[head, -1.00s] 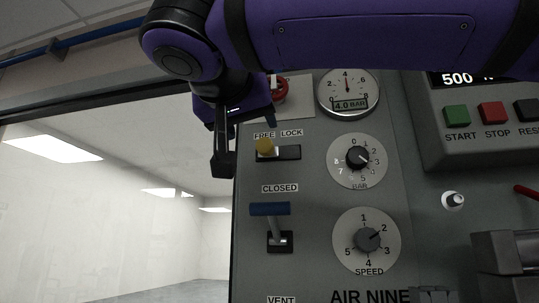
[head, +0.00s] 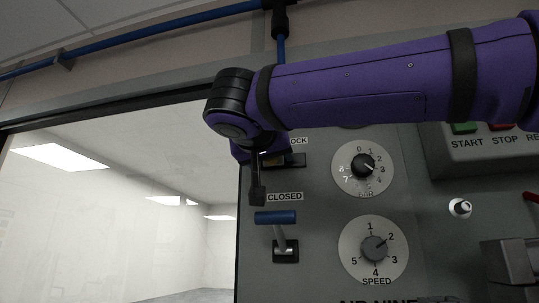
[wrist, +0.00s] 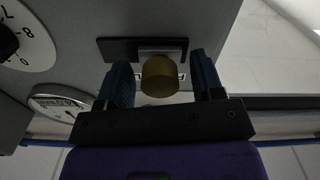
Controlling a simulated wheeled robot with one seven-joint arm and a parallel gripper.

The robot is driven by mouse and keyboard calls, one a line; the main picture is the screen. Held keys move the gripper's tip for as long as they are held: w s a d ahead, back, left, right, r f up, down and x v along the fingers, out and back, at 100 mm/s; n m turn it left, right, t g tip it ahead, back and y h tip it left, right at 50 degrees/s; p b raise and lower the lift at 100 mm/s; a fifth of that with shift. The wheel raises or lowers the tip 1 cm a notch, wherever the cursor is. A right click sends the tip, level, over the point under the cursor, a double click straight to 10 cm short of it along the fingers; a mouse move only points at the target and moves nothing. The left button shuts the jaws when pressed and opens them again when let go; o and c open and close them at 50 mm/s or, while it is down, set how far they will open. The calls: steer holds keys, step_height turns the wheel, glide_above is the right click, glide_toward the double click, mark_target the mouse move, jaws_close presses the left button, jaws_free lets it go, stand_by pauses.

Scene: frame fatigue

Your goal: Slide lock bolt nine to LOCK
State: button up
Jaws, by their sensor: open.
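Bolt nine's round brass knob (wrist: 159,77) stands between my two blue-padded fingers in the wrist view, with a gap on each side. It sits on a grey slide block near the right end of the dark slot (wrist: 118,50) there, the FREE end as seen earlier in the head view. My gripper (wrist: 164,78) is open and around the knob, not closed on it. In the head view my gripper (head: 258,185) hides the knob and the FREE label. The slot's right part (head: 294,160) and part of the LOCK label (head: 299,141) show beside it.
Below the bolt are the CLOSED label (head: 285,196) and a blue-handled lever (head: 276,217). A pressure dial (head: 363,167) and a speed dial (head: 374,248) lie to the right. A gauge (wrist: 62,106) shows in the wrist view. A window opening lies left of the panel.

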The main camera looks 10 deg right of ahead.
jaws_close()
steer(key=d, duration=0.1)
steer(key=s+d, duration=0.1)
steer(key=d, duration=0.1)
steer(key=shift+s+d, duration=0.15)
steer(key=shift+d, duration=0.15)
jaws_free()
steer(key=shift+d, duration=0.15)
steer(key=shift+s, duration=0.1)
steer(key=v, duration=1)
steer(key=shift+s, duration=0.3)
